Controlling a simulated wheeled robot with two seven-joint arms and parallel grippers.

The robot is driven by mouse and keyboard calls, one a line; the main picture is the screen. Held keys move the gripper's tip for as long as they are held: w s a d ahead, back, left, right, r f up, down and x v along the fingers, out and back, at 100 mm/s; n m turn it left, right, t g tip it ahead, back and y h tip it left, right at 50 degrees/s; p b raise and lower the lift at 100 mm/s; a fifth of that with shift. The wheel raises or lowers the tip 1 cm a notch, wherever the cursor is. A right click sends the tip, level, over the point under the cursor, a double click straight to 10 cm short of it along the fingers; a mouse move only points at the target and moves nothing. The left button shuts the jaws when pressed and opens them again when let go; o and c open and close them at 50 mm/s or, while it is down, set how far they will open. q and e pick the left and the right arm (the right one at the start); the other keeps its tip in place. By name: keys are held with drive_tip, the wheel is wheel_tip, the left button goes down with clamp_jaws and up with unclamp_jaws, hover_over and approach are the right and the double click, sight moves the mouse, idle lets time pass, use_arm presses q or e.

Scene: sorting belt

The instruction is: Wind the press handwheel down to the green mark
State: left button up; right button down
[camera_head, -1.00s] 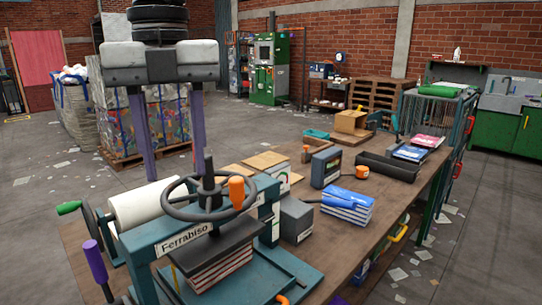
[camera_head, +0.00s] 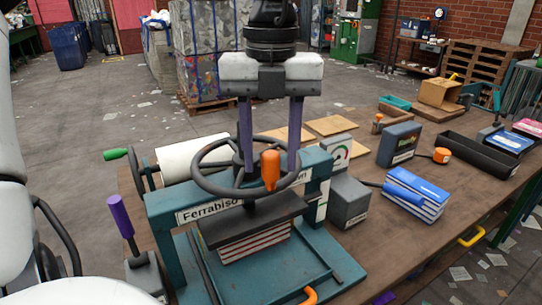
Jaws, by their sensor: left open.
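The press (camera_head: 160,229) is a teal frame labelled Ferrabiso on the bench. Its dark handwheel (camera_head: 204,183) has an orange knob (camera_head: 270,170) at the front right of the rim. A dark plate (camera_head: 225,230) rests on a stack of red and white sheets (camera_head: 255,246) below. The fingertips reach about the rim's level near the knob; contact cannot be told. My right gripper is not visible.
The wooden bench (camera_head: 400,222) also holds a grey box (camera_head: 348,202), blue-and-white books (camera_head: 416,190) and a black tray (camera_head: 490,153). A purple-handled lever (camera_head: 122,216) and white roller (camera_head: 190,158) stand left of the press. An orange hook (camera_head: 309,297) is at the front.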

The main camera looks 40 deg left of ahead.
use_arm(q)
drive_tip(key=shift+f, duration=0.5)
drive_tip(key=shift+c, duration=0.3)
clamp_jaws()
